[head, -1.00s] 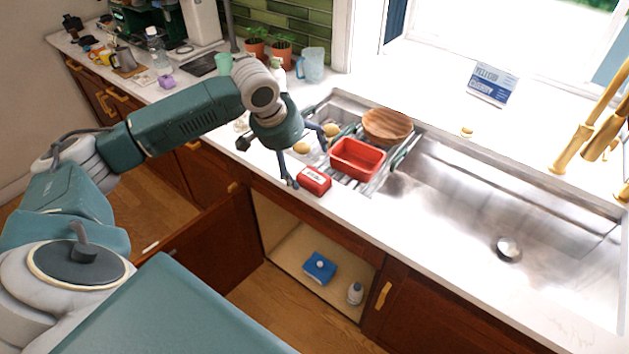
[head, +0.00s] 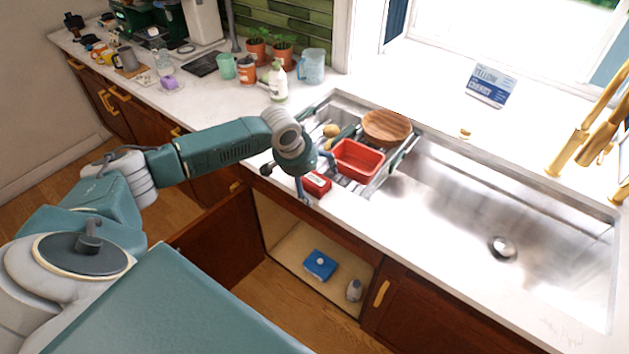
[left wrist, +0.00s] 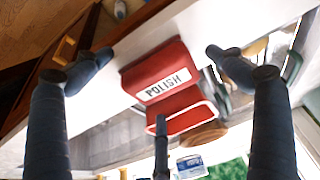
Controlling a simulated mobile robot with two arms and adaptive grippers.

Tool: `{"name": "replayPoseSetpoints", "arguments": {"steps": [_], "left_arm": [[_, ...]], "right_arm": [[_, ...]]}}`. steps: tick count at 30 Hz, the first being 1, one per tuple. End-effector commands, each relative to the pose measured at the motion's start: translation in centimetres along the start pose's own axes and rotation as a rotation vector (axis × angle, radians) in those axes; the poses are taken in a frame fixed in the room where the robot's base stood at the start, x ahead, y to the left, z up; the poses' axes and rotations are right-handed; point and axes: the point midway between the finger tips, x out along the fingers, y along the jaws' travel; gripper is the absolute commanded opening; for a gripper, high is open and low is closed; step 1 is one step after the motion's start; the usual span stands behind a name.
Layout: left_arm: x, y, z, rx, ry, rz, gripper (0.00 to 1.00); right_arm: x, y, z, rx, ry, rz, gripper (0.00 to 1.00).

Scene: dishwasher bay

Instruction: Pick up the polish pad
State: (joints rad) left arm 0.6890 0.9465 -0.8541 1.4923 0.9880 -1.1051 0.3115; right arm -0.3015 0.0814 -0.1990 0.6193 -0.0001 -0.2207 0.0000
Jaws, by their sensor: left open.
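The polish pad (head: 317,182) is a small red block with a white label on the counter's front edge, left of the sink. In the left wrist view the polish pad (left wrist: 158,67) shows its "POLISH" label, between the spread fingers. My left gripper (head: 290,184) is open and empty just above and beside the pad, with one finger partly in front of it. In the left wrist view the left gripper (left wrist: 158,54) has a dark finger on either side of the pad and a third below it in the picture. Contact cannot be told. My right gripper is not in view.
A red tub (head: 357,160) and a wooden bowl (head: 386,127) stand in the dish rack close beside the pad. The sink (head: 470,205) is to the right.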

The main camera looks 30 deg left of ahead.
Motion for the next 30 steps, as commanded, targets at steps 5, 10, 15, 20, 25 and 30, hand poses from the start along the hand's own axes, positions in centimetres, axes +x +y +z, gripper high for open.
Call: {"name": "replayPoseSetpoints", "arguments": {"steps": [5,10,15,20,25,30], "left_arm": [[0.0,0.0,0.0,0.000,0.000,0.000,0.82],[0.0,0.0,0.0,0.000,0.000,0.000,0.48],[0.0,0.0,0.0,0.000,0.000,0.001,0.39],[0.0,0.1,0.1,0.000,-0.001,0.001,0.39],[-0.4,0.1,-0.2,0.000,0.001,0.001,0.39],[-1.9,0.0,-0.9,0.001,0.004,0.000,0.39]], "right_arm": [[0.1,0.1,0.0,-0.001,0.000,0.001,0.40],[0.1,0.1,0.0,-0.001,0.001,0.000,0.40],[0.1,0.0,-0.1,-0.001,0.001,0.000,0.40],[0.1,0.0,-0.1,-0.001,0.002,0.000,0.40],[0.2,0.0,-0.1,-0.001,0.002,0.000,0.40],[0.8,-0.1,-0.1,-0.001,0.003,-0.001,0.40]]}}
